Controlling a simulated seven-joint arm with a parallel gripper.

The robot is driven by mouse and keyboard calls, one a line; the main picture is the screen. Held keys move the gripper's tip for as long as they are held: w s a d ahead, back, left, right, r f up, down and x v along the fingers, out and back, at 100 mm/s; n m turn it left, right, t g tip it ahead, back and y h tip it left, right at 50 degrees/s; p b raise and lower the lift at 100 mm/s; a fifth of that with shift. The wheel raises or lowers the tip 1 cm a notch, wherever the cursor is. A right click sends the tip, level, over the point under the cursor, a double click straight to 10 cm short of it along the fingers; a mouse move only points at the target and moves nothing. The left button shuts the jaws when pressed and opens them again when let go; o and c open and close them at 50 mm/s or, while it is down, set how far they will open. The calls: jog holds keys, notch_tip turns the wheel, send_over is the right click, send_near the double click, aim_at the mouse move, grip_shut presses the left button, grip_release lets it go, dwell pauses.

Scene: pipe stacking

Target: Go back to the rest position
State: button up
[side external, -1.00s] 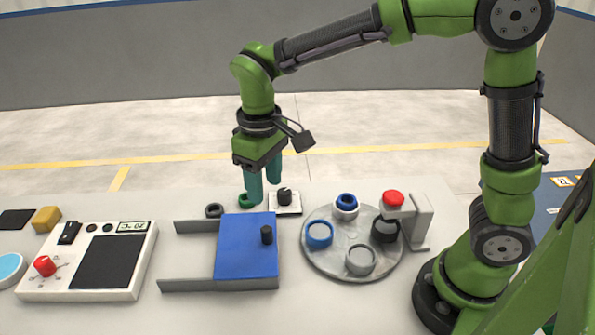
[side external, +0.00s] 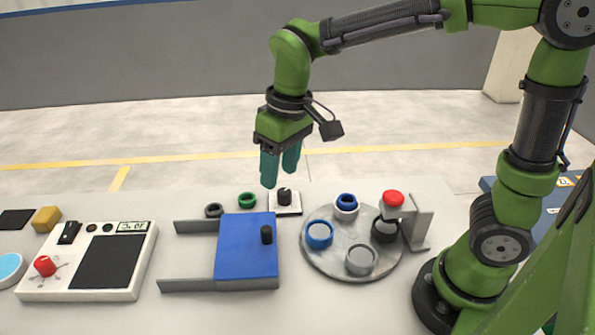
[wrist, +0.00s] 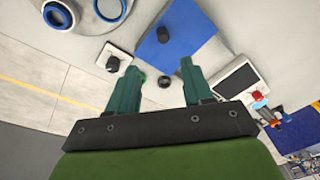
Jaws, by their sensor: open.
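My gripper (side external: 279,172) is open and empty, with its two teal fingers pointing down. It hangs in the air above the back of the table, over the area of the small white plate with a black knob (side external: 284,196). In the wrist view, the open fingers (wrist: 155,85) show a clear gap with nothing held between them.
A round grey turntable (side external: 335,262) carries several rings. A red button (side external: 393,198) on a grey stand is at its right. A blue sliding cover (side external: 240,250) with a black knob is in the middle. A white control panel (side external: 60,270) is at left. The air around my gripper is clear.

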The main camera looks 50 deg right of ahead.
jog(key=s+d+r+m+t+y, duration=0.1)
jog(key=s+d+r+m+t, duration=0.2)
jog(key=s+d, duration=0.6)
jog(key=s+m+t, duration=0.1)
jog(key=m+t, duration=0.1)
jog(key=t, duration=0.1)
jog(key=shift+r, duration=0.1)
